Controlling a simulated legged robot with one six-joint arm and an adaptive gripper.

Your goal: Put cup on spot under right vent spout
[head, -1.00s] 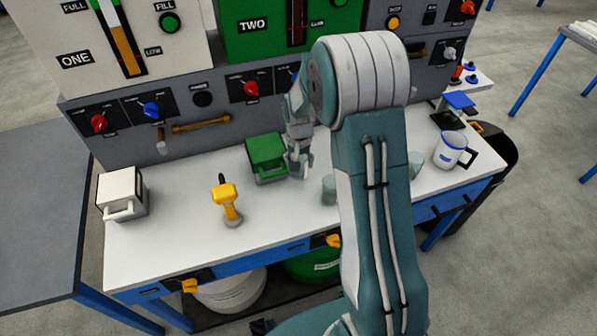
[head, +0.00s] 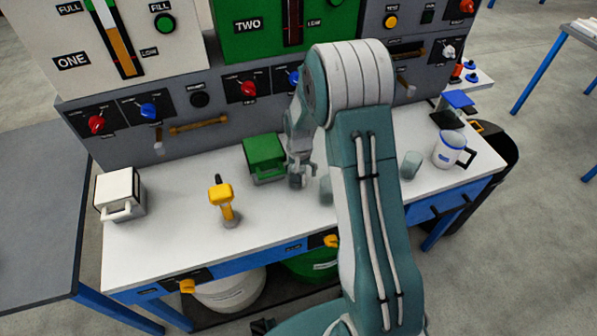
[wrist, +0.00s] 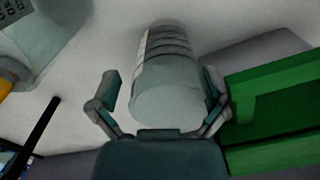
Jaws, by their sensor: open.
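My gripper (head: 298,174) is low over the white bench, just right of the green box (head: 264,158). In the wrist view its two fingers (wrist: 158,105) are apart. Two more plain grey cups are on the bench: one (head: 326,190) partly hidden by my arm, another (head: 411,165) right of my arm. A white mug with a blue rim (head: 447,151) stands further right. A brass spout (head: 404,86) on the right of the panel is partly hidden by my arm.
A yellow-handled tool (head: 223,202) and a white box with a handle (head: 120,195) stand on the left of the bench (head: 170,245). The green box is close beside my gripper, also in the wrist view (wrist: 275,105). The grey panel (head: 230,120) with knobs rises behind.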

